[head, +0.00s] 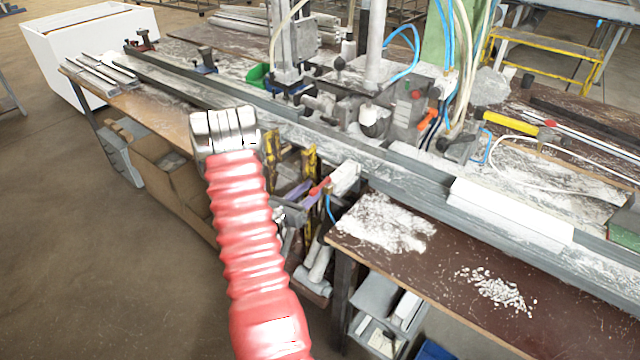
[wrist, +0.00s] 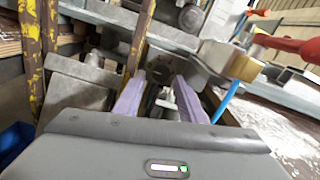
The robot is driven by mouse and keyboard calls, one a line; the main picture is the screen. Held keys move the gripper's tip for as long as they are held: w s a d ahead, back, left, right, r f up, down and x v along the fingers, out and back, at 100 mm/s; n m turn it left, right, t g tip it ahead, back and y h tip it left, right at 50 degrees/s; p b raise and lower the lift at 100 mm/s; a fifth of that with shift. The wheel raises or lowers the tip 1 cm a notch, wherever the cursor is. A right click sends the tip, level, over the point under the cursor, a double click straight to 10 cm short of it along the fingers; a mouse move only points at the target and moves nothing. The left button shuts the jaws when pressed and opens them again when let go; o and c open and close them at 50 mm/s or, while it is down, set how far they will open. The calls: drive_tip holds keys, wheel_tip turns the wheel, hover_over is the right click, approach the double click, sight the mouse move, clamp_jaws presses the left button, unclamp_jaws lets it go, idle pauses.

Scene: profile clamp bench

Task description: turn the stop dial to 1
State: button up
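In the wrist view, the two lilac fingers of my gripper (wrist: 160,84) stand apart, one on each side of a gap. In the gap is a dark round part (wrist: 158,70), which looks like the stop dial, with small pale metal pieces in front of it. I cannot tell whether the fingers touch it, and no numbers or pointer can be read. In the head view, my gripper (head: 294,194) is at the bench's front edge, partly hidden by my red-sleeved arm. The dial cannot be made out there.
A red handle (head: 320,186) is close to the right of my gripper and also shows in the wrist view (wrist: 290,45). A blue hose (wrist: 227,100) hangs below it. Yellow worn uprights (wrist: 30,45) stand to the left. The long rail (head: 400,170) runs behind.

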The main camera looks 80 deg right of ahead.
drive_tip(key=x, duration=0.4)
drive_tip(key=shift+s+d, duration=0.15)
drive_tip(key=shift+d, duration=0.2)
drive_tip(key=shift+c, duration=0.5)
